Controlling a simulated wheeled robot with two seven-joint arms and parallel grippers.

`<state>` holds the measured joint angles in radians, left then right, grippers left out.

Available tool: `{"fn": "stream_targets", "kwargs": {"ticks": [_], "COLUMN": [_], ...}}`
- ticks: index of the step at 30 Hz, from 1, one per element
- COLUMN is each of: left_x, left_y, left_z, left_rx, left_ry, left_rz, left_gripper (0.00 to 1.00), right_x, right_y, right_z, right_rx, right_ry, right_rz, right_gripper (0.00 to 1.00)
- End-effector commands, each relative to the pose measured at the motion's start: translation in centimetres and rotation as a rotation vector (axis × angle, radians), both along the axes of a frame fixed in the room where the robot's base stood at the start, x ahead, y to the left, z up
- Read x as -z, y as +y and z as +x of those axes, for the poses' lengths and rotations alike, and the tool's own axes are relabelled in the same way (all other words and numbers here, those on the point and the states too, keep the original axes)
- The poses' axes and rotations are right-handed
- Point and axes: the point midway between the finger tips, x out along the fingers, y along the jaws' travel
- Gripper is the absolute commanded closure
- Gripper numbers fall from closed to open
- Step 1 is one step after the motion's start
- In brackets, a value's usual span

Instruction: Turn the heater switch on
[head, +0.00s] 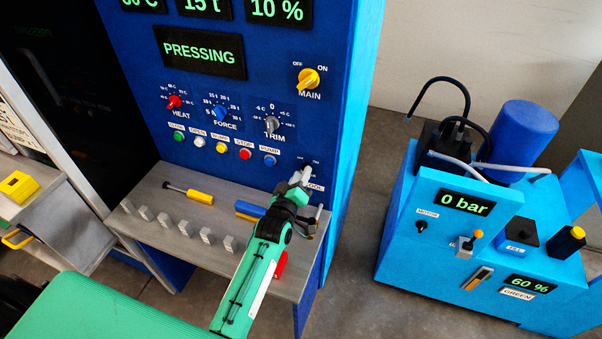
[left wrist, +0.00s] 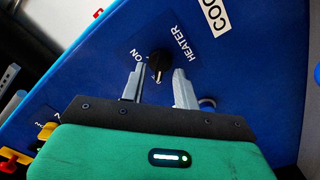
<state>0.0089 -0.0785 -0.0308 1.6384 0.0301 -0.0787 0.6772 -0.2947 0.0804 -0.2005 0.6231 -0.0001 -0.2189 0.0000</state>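The heater switch (left wrist: 158,62) is a small black knob on the blue panel, beside the word HEATER. In the head view, my left gripper (head: 298,178) is at the lower right of the panel and mostly hides the knob. My right gripper is in neither view.
A grey shelf (head: 165,210) below the panel holds a yellow-handled tool (head: 195,195) and several small metal blocks. A yellow MAIN switch (head: 307,80) and coloured buttons sit higher up. A blue pump unit (head: 440,250) stands to the right, across open floor.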

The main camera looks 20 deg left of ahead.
Motion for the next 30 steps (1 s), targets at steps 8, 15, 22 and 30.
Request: {"fn": "stream_targets", "kwargs": {"ticks": [8, 15, 22, 30], "left_x": [0.04, 0.03, 0.03, -0.01], "left_y": [0.0, 0.0, 0.0, -0.03], "left_z": [0.48, 0.46, 0.45, 0.45], "left_rx": [0.0, 0.0, 0.0, 0.0], "left_ry": [0.0, 0.0, 0.001, -0.001], "left_rz": [0.0, 0.0, 0.003, 0.073], "left_gripper": [0.69, 0.97, 1.0, 1.0], "right_x": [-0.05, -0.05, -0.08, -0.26], "right_y": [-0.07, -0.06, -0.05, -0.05], "right_z": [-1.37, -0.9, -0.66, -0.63], "right_rx": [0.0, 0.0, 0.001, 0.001], "right_ry": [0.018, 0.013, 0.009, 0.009], "right_rz": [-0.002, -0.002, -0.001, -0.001], "right_gripper": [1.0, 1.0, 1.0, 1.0]}}
